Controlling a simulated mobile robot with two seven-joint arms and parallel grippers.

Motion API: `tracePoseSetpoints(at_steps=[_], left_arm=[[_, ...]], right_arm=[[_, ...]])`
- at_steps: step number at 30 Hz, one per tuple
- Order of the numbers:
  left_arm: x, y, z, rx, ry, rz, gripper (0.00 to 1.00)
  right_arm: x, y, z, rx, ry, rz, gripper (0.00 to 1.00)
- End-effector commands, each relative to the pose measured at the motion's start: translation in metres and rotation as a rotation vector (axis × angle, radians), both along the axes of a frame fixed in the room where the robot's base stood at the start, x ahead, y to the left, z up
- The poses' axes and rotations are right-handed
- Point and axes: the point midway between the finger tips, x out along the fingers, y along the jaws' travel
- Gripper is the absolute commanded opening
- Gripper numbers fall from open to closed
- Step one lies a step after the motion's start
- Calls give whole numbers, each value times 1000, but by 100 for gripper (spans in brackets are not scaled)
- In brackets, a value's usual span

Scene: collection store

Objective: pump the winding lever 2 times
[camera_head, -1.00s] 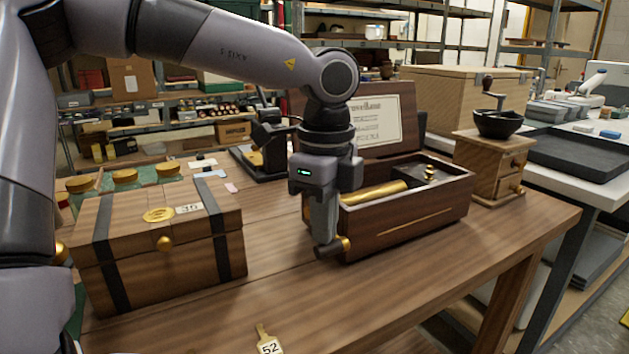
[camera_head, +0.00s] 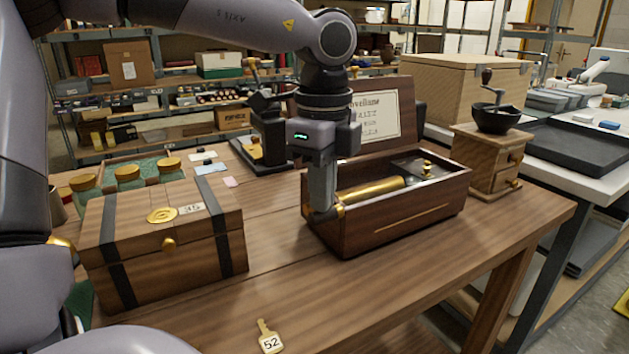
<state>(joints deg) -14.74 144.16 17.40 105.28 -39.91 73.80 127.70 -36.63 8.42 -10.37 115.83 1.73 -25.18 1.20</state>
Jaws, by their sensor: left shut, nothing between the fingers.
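The music box (camera_head: 410,220) is a dark wooden case with its lid raised, showing a printed card inside. A brass cylinder (camera_head: 372,191) lies in it. The winding lever (camera_head: 339,210) shows at the box's left front corner as a short dark handle with a brass part, mostly hidden by my fingers. My left gripper (camera_head: 322,208) points down, shut and empty, with its fingertips at the lever handle. I cannot tell whether they touch it. My right gripper is not in view.
A banded wooden chest (camera_head: 150,270) stands left, with gold-lidded jars (camera_head: 128,175) behind it. A coffee grinder (camera_head: 488,165) stands right. The table (camera_head: 330,300) is clear in front of the music box.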

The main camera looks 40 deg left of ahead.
Motion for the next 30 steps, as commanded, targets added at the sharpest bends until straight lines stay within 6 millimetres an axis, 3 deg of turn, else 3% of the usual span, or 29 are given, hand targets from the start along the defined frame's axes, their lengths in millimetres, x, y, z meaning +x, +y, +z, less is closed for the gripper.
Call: tracePoseSetpoints(at_steps=[8, 19, 30], left_arm=[[0, 2, 3, 1, 1, 1, 0], [5, 17, 32, 1, 1, 1, 0], [5, 18, 34, 1, 0, 0, 0]], right_arm=[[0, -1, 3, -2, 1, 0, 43], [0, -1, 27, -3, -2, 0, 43], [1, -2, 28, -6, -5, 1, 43]])
